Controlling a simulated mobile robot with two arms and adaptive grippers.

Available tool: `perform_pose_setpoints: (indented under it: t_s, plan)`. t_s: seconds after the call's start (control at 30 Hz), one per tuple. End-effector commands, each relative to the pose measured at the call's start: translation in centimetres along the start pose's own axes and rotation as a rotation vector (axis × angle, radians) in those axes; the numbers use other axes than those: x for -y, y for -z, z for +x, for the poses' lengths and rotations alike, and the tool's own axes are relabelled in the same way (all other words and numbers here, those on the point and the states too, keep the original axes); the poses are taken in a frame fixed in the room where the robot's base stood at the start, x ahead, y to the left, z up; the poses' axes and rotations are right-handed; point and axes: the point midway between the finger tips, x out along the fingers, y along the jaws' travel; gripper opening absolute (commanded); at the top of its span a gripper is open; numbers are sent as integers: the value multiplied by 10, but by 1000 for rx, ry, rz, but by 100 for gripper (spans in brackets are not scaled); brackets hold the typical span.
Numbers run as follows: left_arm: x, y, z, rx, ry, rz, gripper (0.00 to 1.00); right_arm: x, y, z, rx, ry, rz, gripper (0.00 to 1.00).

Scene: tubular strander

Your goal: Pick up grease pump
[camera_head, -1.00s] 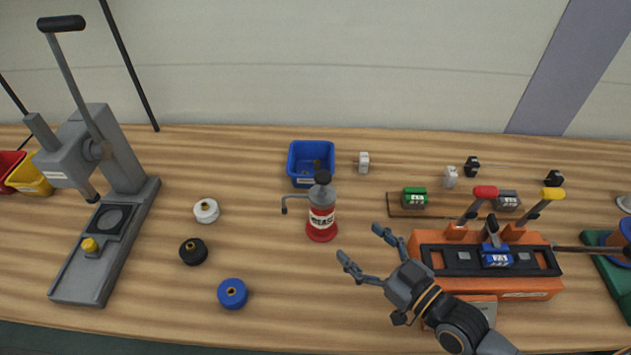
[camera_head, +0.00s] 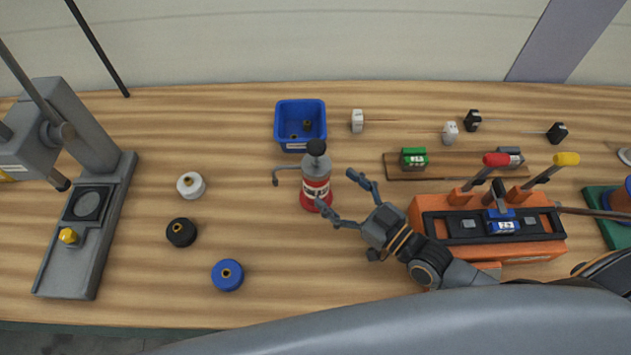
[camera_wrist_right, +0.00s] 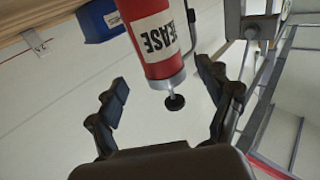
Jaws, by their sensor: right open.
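The grease pump (camera_head: 316,178) stands upright on the wooden bench in the head view, with a red body, white label, grey top, black knob and a thin spout to the left. In the right wrist view the pump (camera_wrist_right: 160,42) appears between and just beyond the fingers, its label partly readable. My right gripper (camera_head: 336,196) is open at the pump's right side, one fingertip near the pump's lower front and the other behind to the right. In the wrist view the right gripper (camera_wrist_right: 165,95) holds nothing. I cannot tell whether a finger touches the pump. My left gripper is not seen.
A blue bin (camera_head: 300,126) stands behind the pump. White (camera_head: 190,185), black (camera_head: 181,232) and blue (camera_head: 228,274) spools lie to the left, near a grey lever press (camera_head: 85,205). An orange fixture (camera_head: 485,225) with red and yellow levers is at the right.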

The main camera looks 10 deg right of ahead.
Motion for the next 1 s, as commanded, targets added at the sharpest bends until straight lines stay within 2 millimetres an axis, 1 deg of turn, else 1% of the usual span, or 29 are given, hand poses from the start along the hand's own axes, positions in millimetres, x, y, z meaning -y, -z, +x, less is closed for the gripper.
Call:
perform_pose_setpoints:
  t_s: [0.03,0.13,0.2,0.4,0.5,0.6,0.8,0.97,1.0]
  plan:
    - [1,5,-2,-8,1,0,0,0,1,4,0,-1,1,79]
    - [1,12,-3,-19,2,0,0,0,1,9,1,-1,1,79]
    - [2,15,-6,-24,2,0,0,0,2,17,0,0,1,79]
    - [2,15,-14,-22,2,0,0,0,2,50,1,0,1,79]
    - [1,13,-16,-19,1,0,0,0,2,61,1,0,0,79]
    - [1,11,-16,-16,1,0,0,1,0,65,2,1,1,79]
    - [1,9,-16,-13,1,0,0,1,0,65,3,1,1,79]
    - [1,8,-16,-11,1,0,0,0,0,65,3,1,1,47]
    - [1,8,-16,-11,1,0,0,0,0,65,3,1,1,38]
